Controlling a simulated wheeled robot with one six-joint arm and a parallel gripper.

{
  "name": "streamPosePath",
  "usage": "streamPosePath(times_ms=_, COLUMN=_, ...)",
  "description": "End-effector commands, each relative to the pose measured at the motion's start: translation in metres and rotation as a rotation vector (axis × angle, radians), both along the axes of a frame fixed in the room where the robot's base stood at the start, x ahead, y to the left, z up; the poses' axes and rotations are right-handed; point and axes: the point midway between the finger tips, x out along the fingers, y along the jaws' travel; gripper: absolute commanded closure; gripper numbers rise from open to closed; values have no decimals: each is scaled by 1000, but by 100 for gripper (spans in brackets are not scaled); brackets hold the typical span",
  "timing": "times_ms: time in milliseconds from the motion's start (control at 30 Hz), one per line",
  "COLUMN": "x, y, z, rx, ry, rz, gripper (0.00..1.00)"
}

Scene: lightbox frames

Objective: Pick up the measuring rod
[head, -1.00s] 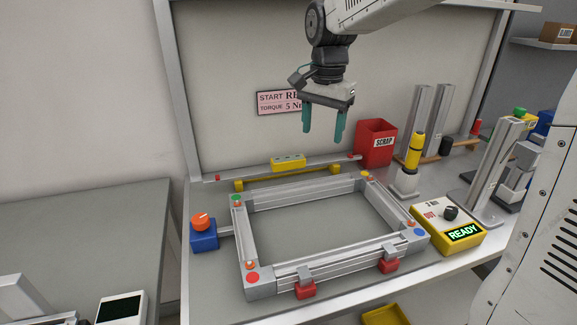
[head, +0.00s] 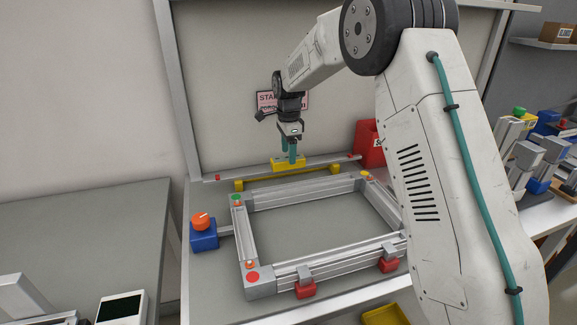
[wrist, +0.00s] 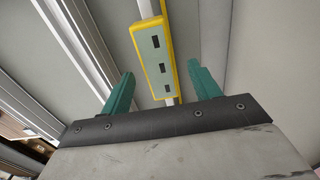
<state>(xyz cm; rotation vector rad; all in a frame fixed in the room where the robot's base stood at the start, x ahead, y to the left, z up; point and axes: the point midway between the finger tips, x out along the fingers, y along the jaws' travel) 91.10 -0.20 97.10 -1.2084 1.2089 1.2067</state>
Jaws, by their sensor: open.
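The measuring rod (head: 322,161) is a long silver bar with red ends and a yellow grip block (head: 278,166) at its middle. It lies along the back of the bench, by a yellow rest (head: 240,184). My gripper (head: 292,158) is open and points down at the yellow block, and its fingers overlap the block in the head view. In the wrist view the yellow block (wrist: 155,55) with dark slots lies between the two teal fingers, apart from both. The rod (wrist: 145,8) runs on from the block there. Contact cannot be told.
A silver frame (head: 245,240) with coloured corner dots and red clamps (head: 305,290) lies in front of the rod. A red scrap bin (head: 368,145) stands right of it, partly behind my arm. A blue box with an orange knob (head: 203,235) is at left. The back panel (head: 220,90) is close behind.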

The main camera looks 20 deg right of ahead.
Motion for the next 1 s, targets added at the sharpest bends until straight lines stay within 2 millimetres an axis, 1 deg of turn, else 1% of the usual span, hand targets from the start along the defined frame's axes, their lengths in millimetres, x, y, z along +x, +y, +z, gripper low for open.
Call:
streamPosePath(times_ms=100, x=-2, y=2, z=-19, rx=0, ry=4, rz=1, gripper=38)
streamPosePath(times_ms=233, x=-2, y=2, z=-37, rx=0, ry=3, rz=1, gripper=38)
streamPosePath(times_ms=333, x=-2, y=3, z=-42, rx=0, ry=2, rz=1, gripper=38)
streamPosePath(times_ms=500, x=-2, y=3, z=-42, rx=0, ry=1, rz=2, gripper=38)
streamPosePath(times_ms=567, x=-2, y=3, z=-42, rx=0, ry=1, rz=2, gripper=55)
streamPosePath(times_ms=600, x=-2, y=3, z=-42, rx=0, ry=1, rz=2, gripper=66)
streamPosePath(times_ms=667, x=-2, y=3, z=-42, rx=0, ry=1, rz=2, gripper=83)
streamPosePath(times_ms=700, x=-2, y=3, z=-42, rx=0, ry=1, rz=2, gripper=94)
streamPosePath(times_ms=733, x=-2, y=3, z=-42, rx=0, ry=1, rz=2, gripper=96)
streamPosePath(times_ms=1000, x=-1, y=3, z=-40, rx=0, ry=0, rz=2, gripper=96)
